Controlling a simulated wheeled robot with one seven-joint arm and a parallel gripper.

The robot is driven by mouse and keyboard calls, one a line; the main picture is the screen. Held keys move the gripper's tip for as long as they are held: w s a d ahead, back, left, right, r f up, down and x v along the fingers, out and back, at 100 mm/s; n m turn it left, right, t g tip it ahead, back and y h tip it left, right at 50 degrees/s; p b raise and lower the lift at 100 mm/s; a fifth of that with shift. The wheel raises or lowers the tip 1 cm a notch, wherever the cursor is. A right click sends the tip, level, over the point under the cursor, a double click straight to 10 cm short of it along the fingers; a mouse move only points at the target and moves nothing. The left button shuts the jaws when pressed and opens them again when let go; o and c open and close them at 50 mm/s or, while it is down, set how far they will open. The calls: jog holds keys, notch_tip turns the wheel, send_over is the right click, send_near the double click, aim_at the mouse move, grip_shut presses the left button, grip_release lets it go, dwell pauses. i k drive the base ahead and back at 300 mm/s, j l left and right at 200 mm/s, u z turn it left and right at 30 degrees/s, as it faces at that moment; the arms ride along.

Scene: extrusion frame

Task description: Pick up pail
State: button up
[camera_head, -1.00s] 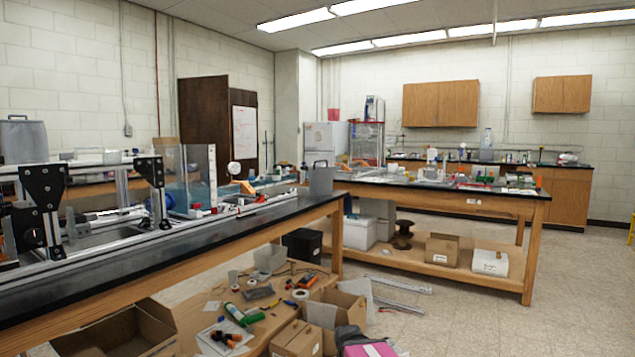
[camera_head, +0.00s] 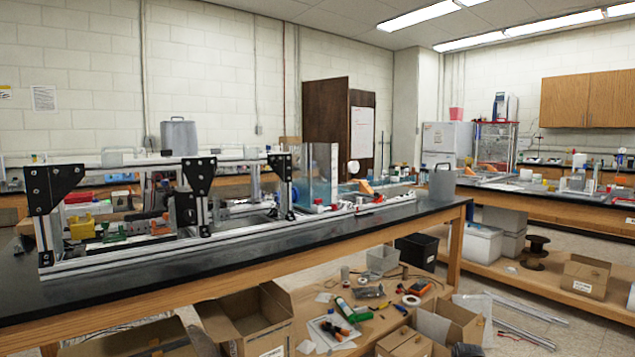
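Two grey pail-like containers with handles on top show in the head view. One pail (camera_head: 179,138) stands upright at the left, just above the top rail of the extrusion frame (camera_head: 230,160); I cannot tell whether it rests on the frame or behind it. The other pail (camera_head: 441,182) stands upright on the right end of the black bench top (camera_head: 310,246). My gripper is not in view.
Cardboard boxes (camera_head: 245,325) and a low wooden shelf with tools (camera_head: 345,310) lie under the bench's front. A clear tank (camera_head: 320,175) stands on the bench behind the frame's right part. A second bench (camera_head: 540,199) stands at the right.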

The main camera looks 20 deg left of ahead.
aim_at(442, 183)
jog(key=i+l+z, duration=0.2)
jog(key=l+z, duration=0.15)
jog(key=i+l+z, duration=0.6)
jog(key=z, duration=0.15)
jog(key=i+l+z, duration=0.5)
jog(key=i+z, duration=0.2)
jog(key=i+l+z, duration=0.1)
jog(key=i+z, duration=0.3)
jog(key=i, duration=0.15)
jog(key=i+u, duration=0.4)
jog(key=i, duration=0.15)
jog(key=i+u, duration=0.4)
jog(key=i+l+u, duration=0.4)
jog(key=i, duration=0.2)
